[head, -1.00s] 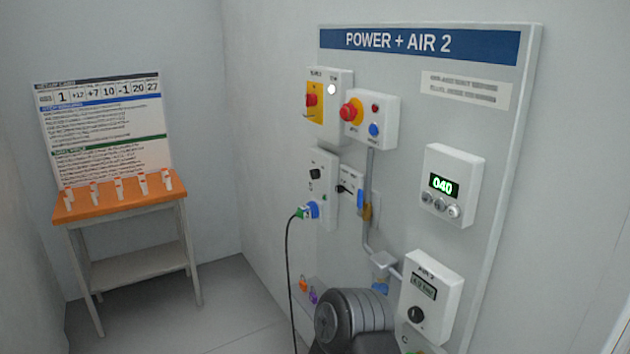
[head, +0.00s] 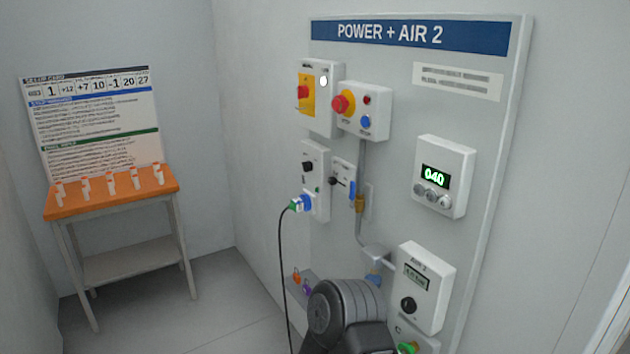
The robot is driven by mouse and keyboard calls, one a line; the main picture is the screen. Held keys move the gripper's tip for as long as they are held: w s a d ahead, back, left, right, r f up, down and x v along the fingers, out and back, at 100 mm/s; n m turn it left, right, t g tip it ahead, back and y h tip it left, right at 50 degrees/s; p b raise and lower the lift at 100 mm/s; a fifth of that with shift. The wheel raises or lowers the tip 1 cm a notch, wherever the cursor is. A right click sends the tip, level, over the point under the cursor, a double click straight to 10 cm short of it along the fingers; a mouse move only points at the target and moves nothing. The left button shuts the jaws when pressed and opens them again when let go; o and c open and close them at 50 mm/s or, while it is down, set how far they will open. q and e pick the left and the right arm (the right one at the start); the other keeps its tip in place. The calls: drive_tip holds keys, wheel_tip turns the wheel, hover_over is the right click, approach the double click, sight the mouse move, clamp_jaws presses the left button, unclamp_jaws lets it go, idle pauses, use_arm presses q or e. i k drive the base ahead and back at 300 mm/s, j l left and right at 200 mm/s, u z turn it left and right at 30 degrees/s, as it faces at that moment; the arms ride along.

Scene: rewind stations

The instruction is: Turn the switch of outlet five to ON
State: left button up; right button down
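On the POWER + AIR 2 panel (head: 480,130), a white outlet box (head: 321,204) carries a black rotary switch (head: 308,167) in its upper part. A blue plug (head: 305,202) with a green and white connector sits at its lower part, with a black cable hanging down. The outlet number and the switch's ON/OFF marks are too small to read. A dark grey ribbed link of my arm (head: 352,303) stands at the bottom middle, below the outlet box. Neither gripper shows.
Above are a yellow-red main switch (head: 306,93) and a red emergency button (head: 343,103). A valve with a blue handle (head: 351,191) sits just right of the outlet. A display box (head: 445,176) and an air regulator box (head: 424,287) are further right. An orange-topped table (head: 110,201) stands left.

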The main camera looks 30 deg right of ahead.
sight(307, 167)
drive_tip(key=i+l, duration=0.2)
drive_tip(key=i, duration=0.15)
drive_tip(key=i+l, duration=0.15)
drive_tip(key=i, duration=0.25)
drive_tip(key=i+l, duration=0.2)
drive_tip(key=i, duration=0.15)
drive_tip(key=z, duration=2.5)
